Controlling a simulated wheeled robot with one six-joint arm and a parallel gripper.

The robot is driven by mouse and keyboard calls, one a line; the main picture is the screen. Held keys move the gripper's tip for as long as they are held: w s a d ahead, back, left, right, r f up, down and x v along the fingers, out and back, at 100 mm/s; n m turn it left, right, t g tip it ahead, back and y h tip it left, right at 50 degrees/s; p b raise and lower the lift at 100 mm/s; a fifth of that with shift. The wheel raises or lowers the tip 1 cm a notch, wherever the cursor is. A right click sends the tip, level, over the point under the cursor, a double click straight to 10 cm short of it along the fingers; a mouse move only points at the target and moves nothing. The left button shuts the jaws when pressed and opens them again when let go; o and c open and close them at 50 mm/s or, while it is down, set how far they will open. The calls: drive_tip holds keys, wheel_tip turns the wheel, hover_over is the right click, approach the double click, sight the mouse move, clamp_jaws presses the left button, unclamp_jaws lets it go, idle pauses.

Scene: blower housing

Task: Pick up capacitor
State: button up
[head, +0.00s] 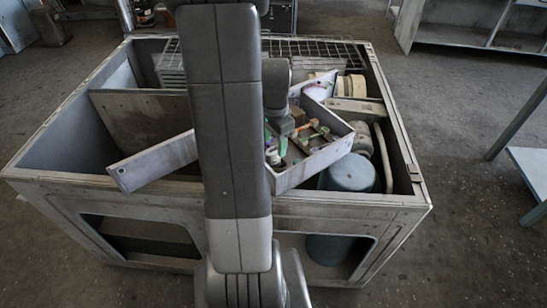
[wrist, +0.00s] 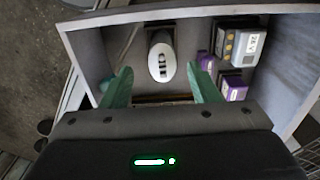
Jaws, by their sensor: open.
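A white oval-topped part with dark marks on its face, which looks like the capacitor (wrist: 161,62), stands in a grey open tray (wrist: 82,48) in the wrist view. My gripper (wrist: 160,80) has two green fingers, spread apart on the left and right of the capacitor. The fingers do not visibly touch it. The lower end of the capacitor is hidden.
Purple boxes (wrist: 235,88) and a grey box with yellow dots (wrist: 242,45) sit right of the capacitor in the tray. The tray rests tilted across a large grey bin (head: 150,190). A blue-grey cylinder (head: 350,173) stands beside it. A wire basket (head: 310,50) lies at the back.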

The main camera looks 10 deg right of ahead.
sight(273, 150)
drive_tip(key=shift+w+a+f+p, duration=0.1)
drive_tip(key=shift+f+p, duration=0.2)
drive_tip(key=shift+f, duration=2.25)
drive_tip(key=c, duration=0.9)
